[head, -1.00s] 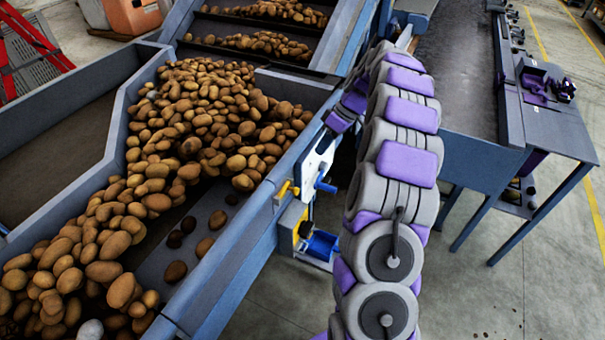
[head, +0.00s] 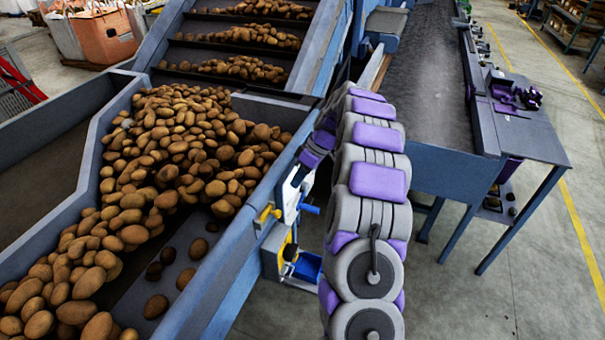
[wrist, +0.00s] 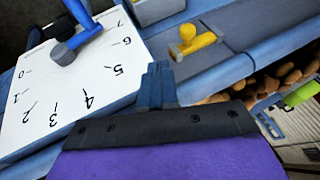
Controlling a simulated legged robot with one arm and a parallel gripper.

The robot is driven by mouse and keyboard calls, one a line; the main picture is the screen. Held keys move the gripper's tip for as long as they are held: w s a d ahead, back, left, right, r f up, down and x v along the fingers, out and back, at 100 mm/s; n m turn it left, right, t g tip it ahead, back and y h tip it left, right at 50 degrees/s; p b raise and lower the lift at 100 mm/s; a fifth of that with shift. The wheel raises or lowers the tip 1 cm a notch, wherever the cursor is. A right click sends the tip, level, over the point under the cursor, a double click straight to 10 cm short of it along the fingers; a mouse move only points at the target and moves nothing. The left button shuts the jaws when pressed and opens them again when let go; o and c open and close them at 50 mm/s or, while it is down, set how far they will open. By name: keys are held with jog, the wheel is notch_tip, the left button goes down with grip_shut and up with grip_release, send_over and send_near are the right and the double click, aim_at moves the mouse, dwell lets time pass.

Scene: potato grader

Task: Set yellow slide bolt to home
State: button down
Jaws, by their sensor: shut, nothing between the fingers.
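The yellow slide bolt (wrist: 195,42) shows in the wrist view, up and right of my fingertips, on a blue-grey rail. It also shows in the head view (head: 266,214), at the near side of the hopper wall. My gripper (wrist: 158,85) is shut and empty, its blue fingers together. In the picture its tips lie below and left of the bolt, with a gap between. I cannot tell the depth of that gap. In the head view my arm covers part of the area right of the bolt. The bolt's position along its travel is hard to tell.
A white dial plate (wrist: 95,88) numbered 0 to 7, with a blue lever (wrist: 75,45), is left of my fingers. The hopper (head: 222,262) of potatoes lies left of my arm. A conveyor table (head: 435,90) stands to the right. Open floor (head: 420,290) lies front right.

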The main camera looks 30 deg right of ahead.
jog(key=s+a+f+b, duration=0.1)
jog(key=a+f, duration=0.4)
jog(key=shift+s+a+f+b, duration=0.15)
jog(key=shift+a+f+b, duration=0.1)
jog(key=shift+b, duration=0.1)
jog(key=shift+s+a+b, duration=0.4)
jog(key=shift+s+a, duration=1.1)
jog(key=shift+a, duration=0.25)
